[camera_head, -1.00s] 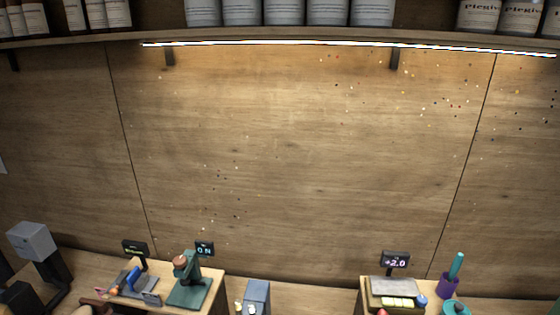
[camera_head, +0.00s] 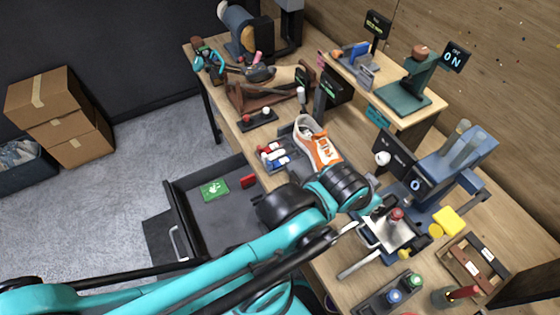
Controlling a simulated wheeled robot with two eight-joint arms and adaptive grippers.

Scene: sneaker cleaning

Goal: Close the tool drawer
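The tool drawer (camera_head: 180,208) is pulled out from the table's front, left of the middle in the head view. It has dark walls and a pale handle (camera_head: 177,243) on its front. A green card (camera_head: 214,190) and a small red item (camera_head: 248,181) lie inside. My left arm comes in from the left and passes in front of the drawer's near side, hiding part of it. My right gripper is not in view.
The workbench (camera_head: 285,178) is crowded with tools, a blue machine (camera_head: 455,160) and a raised wooden stand (camera_head: 432,110). Cardboard boxes (camera_head: 62,115) and a dark bin (camera_head: 22,168) stand at the left. Grey floor (camera_head: 150,150) left of the drawer is clear.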

